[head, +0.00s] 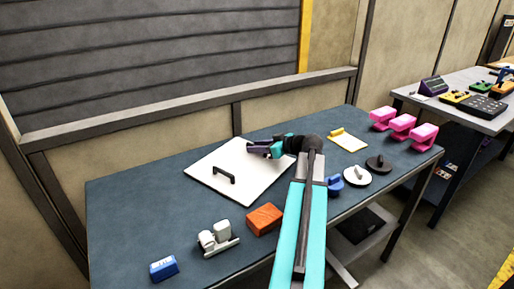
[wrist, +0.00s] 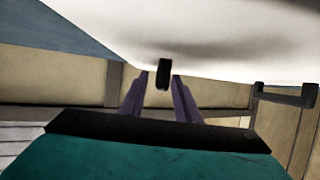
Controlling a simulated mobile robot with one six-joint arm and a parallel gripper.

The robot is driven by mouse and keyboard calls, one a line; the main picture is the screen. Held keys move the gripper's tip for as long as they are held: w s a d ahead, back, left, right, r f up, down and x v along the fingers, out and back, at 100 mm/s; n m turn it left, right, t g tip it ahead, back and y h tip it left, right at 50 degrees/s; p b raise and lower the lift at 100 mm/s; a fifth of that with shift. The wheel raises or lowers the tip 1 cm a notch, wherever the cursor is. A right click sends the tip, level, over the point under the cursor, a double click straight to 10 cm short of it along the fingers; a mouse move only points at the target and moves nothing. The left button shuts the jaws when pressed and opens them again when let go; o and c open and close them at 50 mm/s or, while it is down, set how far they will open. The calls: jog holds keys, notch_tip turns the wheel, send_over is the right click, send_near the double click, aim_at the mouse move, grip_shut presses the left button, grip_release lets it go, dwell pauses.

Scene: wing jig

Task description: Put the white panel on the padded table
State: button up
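The white panel (head: 252,190) lies flat on the dark blue padded table (head: 125,215), left of the arm. It has a black handle (head: 222,175) near its left side. My gripper (head: 255,148) is at the panel's far right part. In the wrist view the panel (wrist: 220,40) fills the top. A black handle (wrist: 163,75) shows between my two purple fingers (wrist: 160,88), with narrow gaps on both sides, so the gripper looks open around it. The other handle (wrist: 285,97) shows at the right.
An orange block (head: 264,219), a white fixture (head: 217,238) and a blue box (head: 164,268) lie along the front. A yellow-edged sheet (head: 347,141), a white disc (head: 357,176), a dark disc (head: 378,163) and pink clamps (head: 403,126) occupy the right. The table's left end is clear.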

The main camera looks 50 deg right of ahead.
notch_tip(320, 180, up, 5)
jog(key=b, duration=0.2)
send_over(281, 163)
jog(key=shift+f, duration=0.2)
jog(key=shift+r, duration=0.1)
dwell(0.6)
